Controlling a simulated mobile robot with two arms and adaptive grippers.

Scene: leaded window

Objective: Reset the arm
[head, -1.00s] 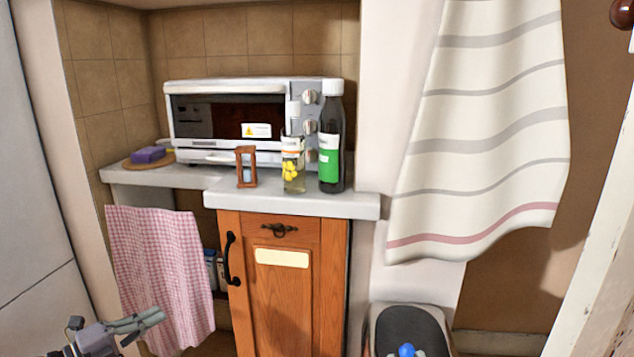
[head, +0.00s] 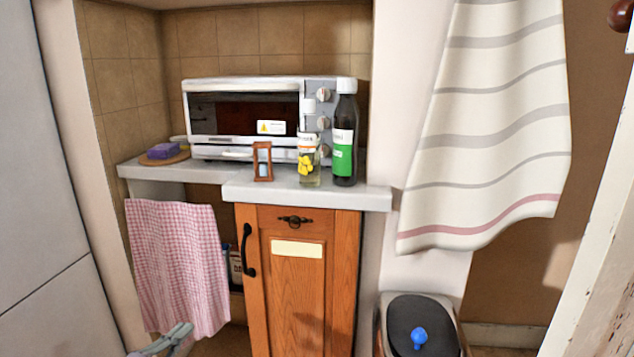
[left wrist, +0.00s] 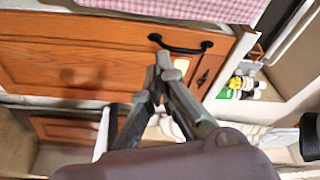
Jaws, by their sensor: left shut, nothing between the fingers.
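My left gripper (head: 168,340) is at the bottom left of the head view, low in front of the pink checked cloth, with only its fingers showing. In the left wrist view the left gripper (left wrist: 163,62) has its fingertips together with nothing between them. The wooden cabinet door (head: 290,285) is behind and to the right of it, with a black handle (head: 248,250). The handle also shows in the left wrist view (left wrist: 180,46), near the fingertips in the picture; I cannot tell the gap. My right gripper is not in view.
A toaster oven (head: 245,82) stands on the counter (head: 300,195). A small wooden hourglass (head: 262,161), a jar (head: 309,160) and a dark bottle (head: 345,135) stand before it. The pink checked cloth (head: 175,265) hangs at left. A bin (head: 405,318) stands at lower right.

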